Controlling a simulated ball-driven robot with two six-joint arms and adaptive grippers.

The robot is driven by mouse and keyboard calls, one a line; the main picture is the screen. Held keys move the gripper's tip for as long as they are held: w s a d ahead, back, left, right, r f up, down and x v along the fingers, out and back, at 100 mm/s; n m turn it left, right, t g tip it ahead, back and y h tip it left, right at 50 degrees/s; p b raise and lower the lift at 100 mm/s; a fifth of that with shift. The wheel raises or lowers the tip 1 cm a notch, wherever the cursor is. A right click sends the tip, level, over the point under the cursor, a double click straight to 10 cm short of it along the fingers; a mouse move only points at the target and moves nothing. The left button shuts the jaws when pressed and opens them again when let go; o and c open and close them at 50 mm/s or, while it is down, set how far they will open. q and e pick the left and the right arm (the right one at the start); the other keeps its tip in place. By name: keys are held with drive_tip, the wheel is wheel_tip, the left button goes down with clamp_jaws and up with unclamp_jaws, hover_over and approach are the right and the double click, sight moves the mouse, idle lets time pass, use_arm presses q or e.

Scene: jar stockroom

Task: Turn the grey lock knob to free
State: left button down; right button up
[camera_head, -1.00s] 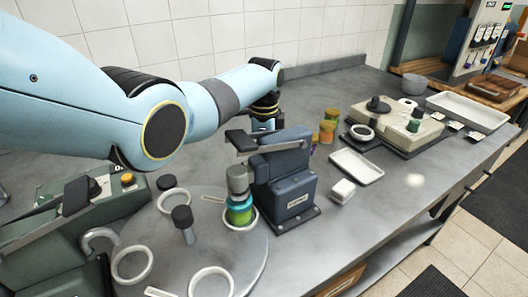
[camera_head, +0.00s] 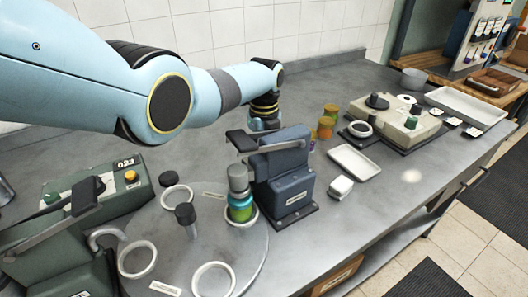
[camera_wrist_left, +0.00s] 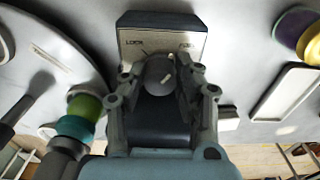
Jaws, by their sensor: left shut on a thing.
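The grey lock knob (camera_wrist_left: 158,68) sits by a pale plate (camera_wrist_left: 178,47) marked LOCK on the left and, in less legible letters, another word on the right. A pale mark shows on the knob. My left gripper (camera_wrist_left: 158,80) has one finger on each side of the knob and is shut on it. The dark blue press (camera_head: 284,175) carries a lever on top. In the head view my left wrist is behind the press, and the fingertips and knob are hidden. My right gripper is not in view.
A green jar (camera_head: 241,208) stands under the press head on a round turntable (camera_head: 165,245) with several white rings. A green machine (camera_head: 112,185) stands at the left. A white tray (camera_head: 355,162), a small white block (camera_head: 340,187) and coloured jars (camera_head: 327,125) lie right of the press.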

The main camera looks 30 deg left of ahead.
use_arm(q)
drive_tip(key=shift+w+m, duration=0.1)
drive_tip(key=shift+m, duration=1)
drive_tip(key=c, duration=1.2)
unclamp_jaws()
drive_tip(key=shift+c, duration=0.2)
wheel_tip(320, 180, up, 12)
